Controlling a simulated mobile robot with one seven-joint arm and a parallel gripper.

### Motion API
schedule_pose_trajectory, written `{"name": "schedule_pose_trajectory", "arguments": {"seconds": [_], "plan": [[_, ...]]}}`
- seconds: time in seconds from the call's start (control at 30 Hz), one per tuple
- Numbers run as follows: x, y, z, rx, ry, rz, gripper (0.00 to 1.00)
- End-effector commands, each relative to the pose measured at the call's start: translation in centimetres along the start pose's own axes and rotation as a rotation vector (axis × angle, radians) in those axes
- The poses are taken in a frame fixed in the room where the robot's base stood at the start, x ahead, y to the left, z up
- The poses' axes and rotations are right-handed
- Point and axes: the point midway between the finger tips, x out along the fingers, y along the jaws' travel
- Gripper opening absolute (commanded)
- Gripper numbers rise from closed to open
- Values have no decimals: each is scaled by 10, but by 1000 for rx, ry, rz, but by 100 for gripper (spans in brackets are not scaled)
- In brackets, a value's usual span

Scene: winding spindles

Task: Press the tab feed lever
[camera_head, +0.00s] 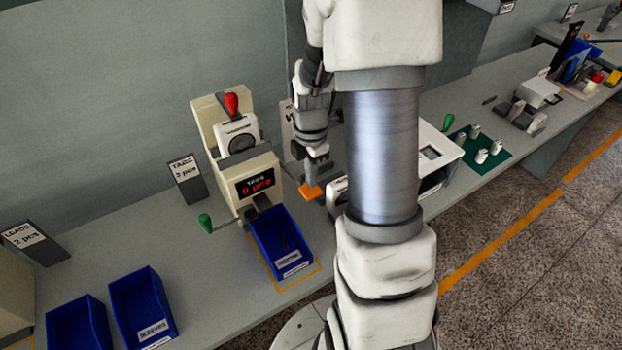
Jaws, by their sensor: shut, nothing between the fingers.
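A beige dispenser machine (240,165) stands on the bench left of my arm, with a lit display (255,185) that reads "TABS 0 pcs". A lever with a green knob (205,222) sticks out low at its left side. A red knob (231,104) stands on its top. Which of the two is the tab feed lever is not labelled legibly. A blue bin (280,243) sits under the machine's front outlet.
Two more blue bins (143,308) stand at the front left. Small sign cards (186,180) stand on the bench. A white device (437,155) and a green mat with white spools (482,156) lie right of my arm, which hides part of the bench.

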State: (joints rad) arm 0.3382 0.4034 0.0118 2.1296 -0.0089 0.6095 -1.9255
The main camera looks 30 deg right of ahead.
Motion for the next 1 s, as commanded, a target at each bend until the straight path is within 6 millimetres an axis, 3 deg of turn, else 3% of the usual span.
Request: {"name": "schedule_pose_trajectory", "arguments": {"seconds": [0.2, 0.63, 1.0], "plan": [[14, 0, 0, 0, 0, 0, 0], [18, 0, 0, 2, 1, 10, 0], [55, -12, 0, 3, 1, 111, 0]]}}
